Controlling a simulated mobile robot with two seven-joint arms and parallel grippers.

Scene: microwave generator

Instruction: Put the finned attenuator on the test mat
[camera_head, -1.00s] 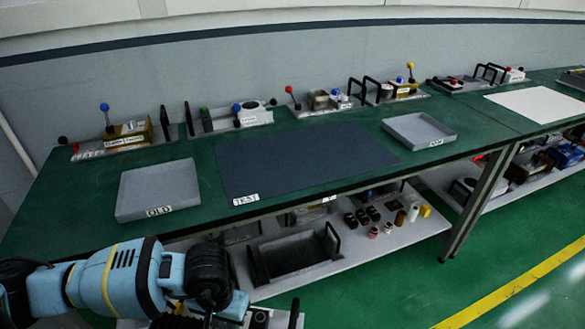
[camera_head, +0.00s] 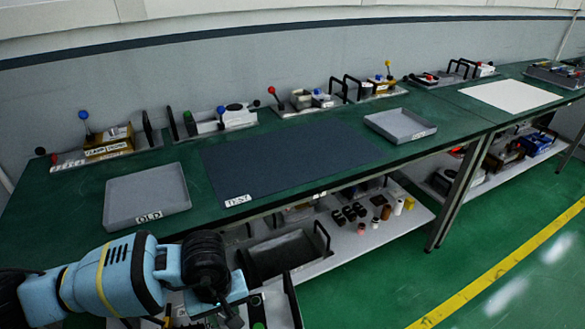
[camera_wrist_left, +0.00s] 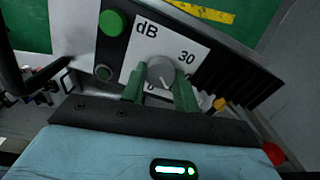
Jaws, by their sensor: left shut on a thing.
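The finned attenuator (camera_wrist_left: 175,55) fills much of the left wrist view. It has a white face marked dB and 30, a grey knob (camera_wrist_left: 160,72), a green button and black fins at the right. My left gripper (camera_wrist_left: 160,90) is shut on the knob, with a green finger on each side of it. In the head view the attenuator (camera_head: 275,300) shows partly at the bottom edge, beside my left gripper (camera_head: 236,312), in front of the bench. The dark test mat (camera_head: 290,158), labelled TEST, lies bare on the green bench. My right gripper is out of view.
A grey tray marked OLD (camera_head: 146,192) stands left of the mat, and another grey tray (camera_head: 400,124) stands right of it. Fixtures with upright levers line the back of the bench. The lower shelf (camera_head: 345,245) holds a dark bin and small parts.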

